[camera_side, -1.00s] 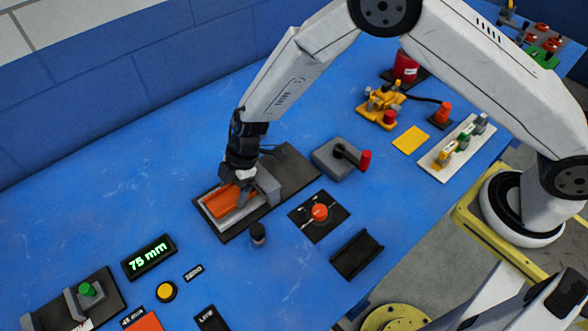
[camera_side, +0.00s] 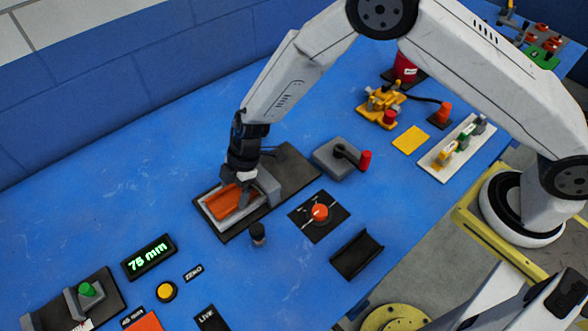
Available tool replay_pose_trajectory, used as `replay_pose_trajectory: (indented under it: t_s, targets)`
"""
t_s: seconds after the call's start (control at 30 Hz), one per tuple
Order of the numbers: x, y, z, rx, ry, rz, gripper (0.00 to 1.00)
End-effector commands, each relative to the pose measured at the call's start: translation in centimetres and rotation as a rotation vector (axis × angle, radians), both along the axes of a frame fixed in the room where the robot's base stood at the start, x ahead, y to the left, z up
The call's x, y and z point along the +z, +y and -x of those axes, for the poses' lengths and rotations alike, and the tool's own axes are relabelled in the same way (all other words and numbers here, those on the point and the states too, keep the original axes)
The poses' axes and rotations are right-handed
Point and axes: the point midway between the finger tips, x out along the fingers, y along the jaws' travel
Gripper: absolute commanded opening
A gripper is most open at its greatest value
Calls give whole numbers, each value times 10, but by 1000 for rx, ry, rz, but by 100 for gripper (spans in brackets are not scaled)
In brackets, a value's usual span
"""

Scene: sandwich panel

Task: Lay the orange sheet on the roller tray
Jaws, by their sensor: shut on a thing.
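The orange sheet (camera_side: 226,204) lies within the grey-rimmed roller tray (camera_side: 209,208), at the left end of a black base plate on the blue table. It looks flat or nearly flat; I cannot tell whether it rests fully on the tray. My gripper (camera_side: 243,198) is right above the sheet's right part, pointing down, and is shut on the sheet. The fingertips are small and partly hide the sheet's right end. A grey roller block (camera_side: 266,186) stands just right of my gripper on the same base.
A grey crank box with a red handle (camera_side: 365,160) stands to the right. An orange knob (camera_side: 320,212) on a black plate and a dark cylinder (camera_side: 258,232) are in front. A display (camera_side: 149,257) reads 75 mm. Open blue table lies to the left.

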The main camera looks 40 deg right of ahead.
Motion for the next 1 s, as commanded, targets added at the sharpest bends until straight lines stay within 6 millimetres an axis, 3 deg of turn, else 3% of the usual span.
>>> replay_pose_trajectory:
  t_s: [0.33,0.37,0.4,1.0]
  targets:
    - [0,0,0,0,0,0,28]
    - [0,0,0,0,0,0,90]
    - [0,0,0,1,0,0,100]
    - [6,0,0,2,-1,0,100]
